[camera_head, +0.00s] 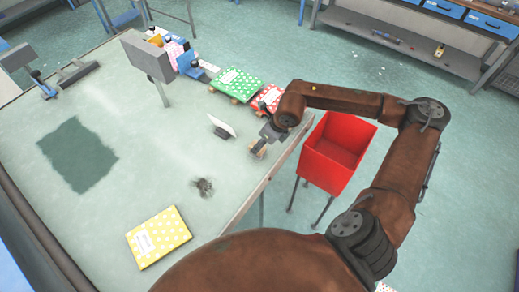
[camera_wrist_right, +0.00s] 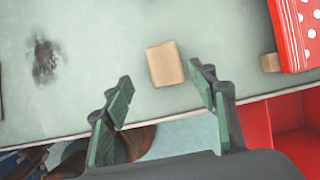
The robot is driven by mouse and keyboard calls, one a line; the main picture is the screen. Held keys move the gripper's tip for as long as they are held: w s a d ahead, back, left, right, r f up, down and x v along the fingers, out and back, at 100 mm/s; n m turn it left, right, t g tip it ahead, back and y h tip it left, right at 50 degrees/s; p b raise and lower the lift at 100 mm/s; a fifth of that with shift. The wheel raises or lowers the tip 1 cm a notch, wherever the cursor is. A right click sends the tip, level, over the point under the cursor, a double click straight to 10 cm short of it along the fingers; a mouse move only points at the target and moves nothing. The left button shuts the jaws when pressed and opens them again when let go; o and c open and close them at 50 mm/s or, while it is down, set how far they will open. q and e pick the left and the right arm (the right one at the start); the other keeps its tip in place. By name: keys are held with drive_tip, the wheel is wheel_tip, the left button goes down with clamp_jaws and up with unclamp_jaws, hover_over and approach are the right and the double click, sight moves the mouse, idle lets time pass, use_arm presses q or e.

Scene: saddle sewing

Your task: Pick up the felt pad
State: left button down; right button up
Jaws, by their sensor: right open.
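My right gripper (camera_head: 260,143) is over the table's right edge. In the right wrist view it is open, its two green-padded fingers (camera_wrist_right: 158,97) spread apart and empty. A small tan rectangular block (camera_wrist_right: 165,64) lies on the table just beyond the fingertips, roughly in line with the gap between them. It may be the felt pad; its surface looks like pale wood, so I cannot tell. In the head view the gripper hides that spot. A flat dark green rectangle (camera_head: 77,154) lies on the table at the left. My left gripper is not in view.
A red bin (camera_head: 338,153) stands off the table's right edge. Polka-dot packs, green (camera_head: 236,84), red (camera_head: 268,97) and yellow (camera_head: 158,237), sit on the table (camera_head: 130,110). A small upright white panel (camera_head: 222,126) stands near the gripper. A dark smudge (camera_head: 203,187) marks the tabletop.

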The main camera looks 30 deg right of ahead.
drive_tip(key=shift+w+f, duration=0.2)
drive_tip(key=shift+f, duration=0.2)
drive_tip(key=x, duration=0.2)
drive_tip(key=p+x, duration=0.1)
drive_tip(key=x, duration=0.2)
drive_tip(key=shift+w+d+r, duration=0.1)
drive_tip(key=shift+w+d, duration=0.1)
drive_tip(key=shift+d, duration=0.05)
drive_tip(key=shift+c, duration=0.3)
drive_tip(key=c, duration=1.2)
drive_tip(key=shift+c, duration=0.2)
drive_tip(key=shift+r, duration=0.1)
